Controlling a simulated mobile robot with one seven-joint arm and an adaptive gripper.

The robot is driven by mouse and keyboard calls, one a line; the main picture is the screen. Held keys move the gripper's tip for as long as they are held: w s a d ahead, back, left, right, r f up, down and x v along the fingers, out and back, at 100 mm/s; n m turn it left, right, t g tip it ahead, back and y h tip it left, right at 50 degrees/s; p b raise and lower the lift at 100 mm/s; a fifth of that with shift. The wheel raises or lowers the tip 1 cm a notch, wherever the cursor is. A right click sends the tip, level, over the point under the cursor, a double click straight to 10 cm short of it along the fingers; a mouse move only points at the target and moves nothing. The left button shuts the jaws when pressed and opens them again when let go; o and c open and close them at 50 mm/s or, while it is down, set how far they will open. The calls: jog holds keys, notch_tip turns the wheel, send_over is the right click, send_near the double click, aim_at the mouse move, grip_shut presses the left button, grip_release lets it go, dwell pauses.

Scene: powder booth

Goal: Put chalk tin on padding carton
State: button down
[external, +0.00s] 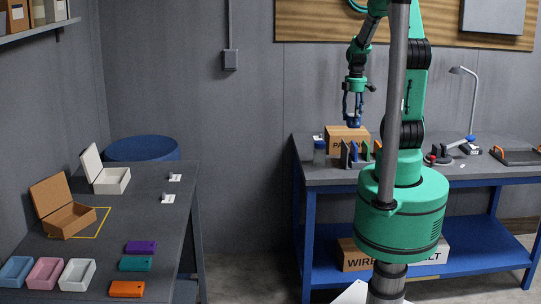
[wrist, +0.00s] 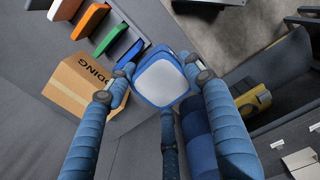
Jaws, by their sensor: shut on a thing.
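My gripper (wrist: 163,76) is shut on the chalk tin (wrist: 160,88), a blue squarish tin with a pale grey-white face, between its two fingertips. The padding carton (wrist: 72,92) is a brown cardboard box, left of the tin in the wrist view and partly behind the left finger. In the external view my gripper (external: 353,108) points down above the right-hand workbench, and the padding carton (external: 340,134) stands on that bench under it. The tin looks small and dark there, so its exact gap to the carton is hard to tell.
A row of coloured upright panels (wrist: 103,35) stands beside the carton. A clear jar (external: 319,152) is on the bench to its left. A desk lamp (external: 471,100) and tools are farther right. The left table (external: 170,215) holds open boxes and coloured blocks.

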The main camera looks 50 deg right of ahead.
jog(key=w+d+f+p, duration=0.2)
jog(key=w+d+p, duration=0.3)
jog(key=d, duration=0.9)
jog(key=f, duration=0.2)
jog(key=w+f+b, duration=0.1)
jog(key=f, duration=0.2)
jog(key=shift+w+a, duration=0.1)
jog(key=shift+a, duration=0.1)
jog(key=p, duration=0.1)
send_over(347, 130)
jog(key=shift+f, duration=0.7)
jog(key=shift+a+f, duration=0.1)
jog(key=shift+f, duration=1.65)
jog(key=shift+f, duration=0.1)
